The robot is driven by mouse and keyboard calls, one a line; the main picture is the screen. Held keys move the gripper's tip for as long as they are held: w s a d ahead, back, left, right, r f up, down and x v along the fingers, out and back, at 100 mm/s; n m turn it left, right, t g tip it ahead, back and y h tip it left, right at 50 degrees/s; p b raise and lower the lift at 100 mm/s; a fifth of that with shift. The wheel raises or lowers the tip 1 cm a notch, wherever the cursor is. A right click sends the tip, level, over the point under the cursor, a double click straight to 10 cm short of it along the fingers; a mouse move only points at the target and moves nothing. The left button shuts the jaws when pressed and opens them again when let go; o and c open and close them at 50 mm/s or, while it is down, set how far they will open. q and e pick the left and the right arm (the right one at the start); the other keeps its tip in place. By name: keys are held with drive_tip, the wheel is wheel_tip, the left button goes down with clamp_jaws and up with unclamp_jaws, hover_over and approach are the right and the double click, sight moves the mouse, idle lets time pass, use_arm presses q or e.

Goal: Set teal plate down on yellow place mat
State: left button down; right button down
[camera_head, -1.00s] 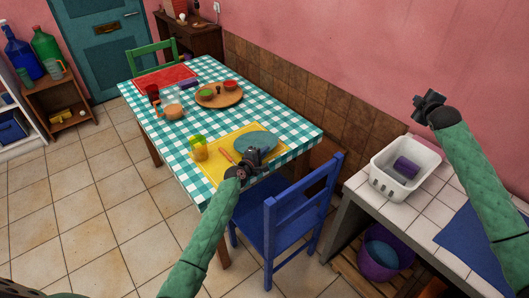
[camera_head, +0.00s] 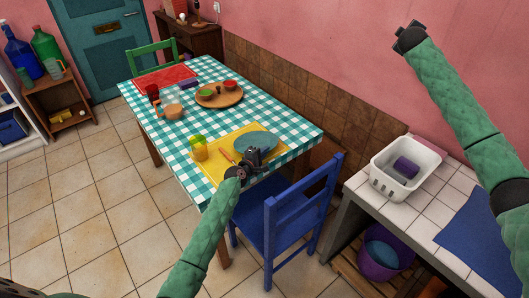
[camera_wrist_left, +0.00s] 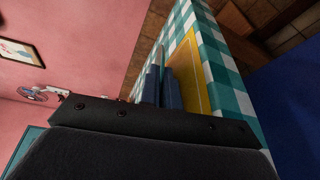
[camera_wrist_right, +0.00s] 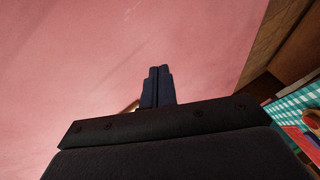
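The teal plate (camera_head: 256,141) lies level over the right part of the yellow place mat (camera_head: 228,168) on the checked table. I cannot tell whether it rests on the mat or hovers just above it. My left gripper (camera_head: 253,158) is at the plate's near rim. In the left wrist view its fingers are closed about the plate's thin edge (camera_wrist_left: 161,62), with the mat (camera_wrist_left: 188,75) alongside. My right gripper (camera_head: 409,36) is raised before the pink wall, away from the table. Its fingers (camera_wrist_right: 157,85) are together and empty.
A blue chair (camera_head: 285,215) is close to the near table edge.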

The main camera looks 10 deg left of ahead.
drive_tip(key=s+a+f+m+g+y, duration=0.1)
drive_tip(key=a+f+m+g, duration=0.1)
drive_tip(key=a+f, duration=1)
drive_tip(key=a+f+m+g+y, duration=0.25)
drive_tip(key=a+f, duration=0.65)
drive_tip(key=a, duration=0.5)
drive_tip(key=s+a+f+m+g, duration=0.1)
drive_tip(key=s+a+f, duration=0.4)
drive_tip(key=a, duration=0.4)
drive_tip(key=s+a+f+m+g, duration=0.1)
drive_tip(key=s+a+f, duration=0.3)
drive_tip(key=a, duration=0.5)
drive_tip(key=s+a+f+m+g, duration=0.1)
drive_tip(key=s+a+f+g, duration=0.2)
drive_tip(key=s+a+f, duration=0.2)
drive_tip(key=shift+s+a+f+g+y, duration=0.2)
drive_tip(key=shift+a+f, duration=0.45)
drive_tip(key=shift+a, duration=0.35)
drive_tip(key=shift+s+a+f+g+y, duration=0.15)
drive_tip(key=shift+a+f, duration=0.45)
drive_tip(key=shift+a, duration=0.35)
drive_tip(key=shift+a+f, duration=0.1)
drive_tip(key=shift+f, duration=2.45)
drive_tip(key=shift+f, duration=0.25)
use_arm(q)
drive_tip(key=c, duration=0.9)
unclamp_jaws()
drive_tip(key=shift+c, duration=0.2)
drive_tip(key=shift+s+d, duration=0.15)
